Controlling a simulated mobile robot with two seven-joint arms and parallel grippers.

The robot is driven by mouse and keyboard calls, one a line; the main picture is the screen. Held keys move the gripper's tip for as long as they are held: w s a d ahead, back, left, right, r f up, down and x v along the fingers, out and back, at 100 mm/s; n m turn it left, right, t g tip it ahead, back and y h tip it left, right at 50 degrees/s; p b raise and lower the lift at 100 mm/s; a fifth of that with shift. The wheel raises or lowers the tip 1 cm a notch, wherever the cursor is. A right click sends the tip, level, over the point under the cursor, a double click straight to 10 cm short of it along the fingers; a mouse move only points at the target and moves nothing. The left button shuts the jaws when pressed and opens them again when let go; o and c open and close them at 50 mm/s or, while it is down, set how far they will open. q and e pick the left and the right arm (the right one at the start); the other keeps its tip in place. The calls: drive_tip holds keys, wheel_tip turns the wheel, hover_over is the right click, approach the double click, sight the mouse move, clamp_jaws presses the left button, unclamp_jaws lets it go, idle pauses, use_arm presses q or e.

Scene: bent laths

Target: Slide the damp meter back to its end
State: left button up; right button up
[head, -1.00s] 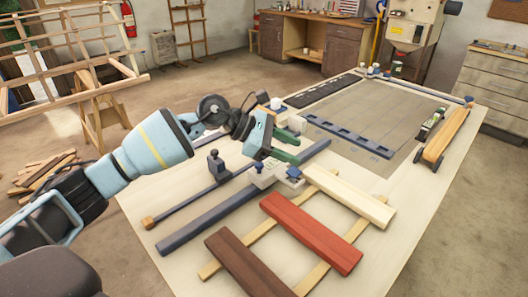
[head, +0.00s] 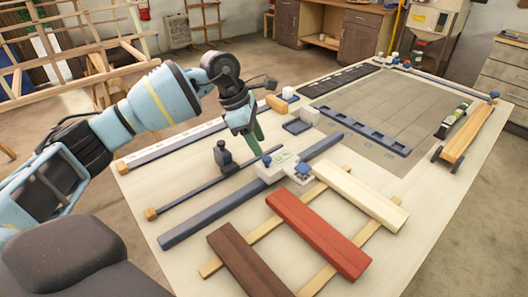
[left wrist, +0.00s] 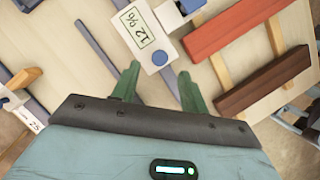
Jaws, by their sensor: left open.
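The damp meter (head: 275,168) is a white block with a small display and a blue knob. It sits at the dark blue rail (head: 205,216), past its middle, with bare rail on both sides. My left gripper (head: 256,143) points down with green fingers just behind the meter. In the left wrist view its fingers (left wrist: 160,78) are spread apart, with the meter's knob end ahead of the gap. Nothing is held. My right gripper is out of view.
Brown (head: 248,260), red (head: 318,233) and cream (head: 362,195) laths lie across thin battens in front. A dark post (head: 223,157) stands on a thin rod behind the rail. A white scale strip (head: 172,148) lies further back. A blue-edged grid board (head: 370,110) is beyond.

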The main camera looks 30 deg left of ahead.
sight(266, 157)
use_arm(q)
drive_tip(key=shift+x, duration=2.35)
clamp_jaws()
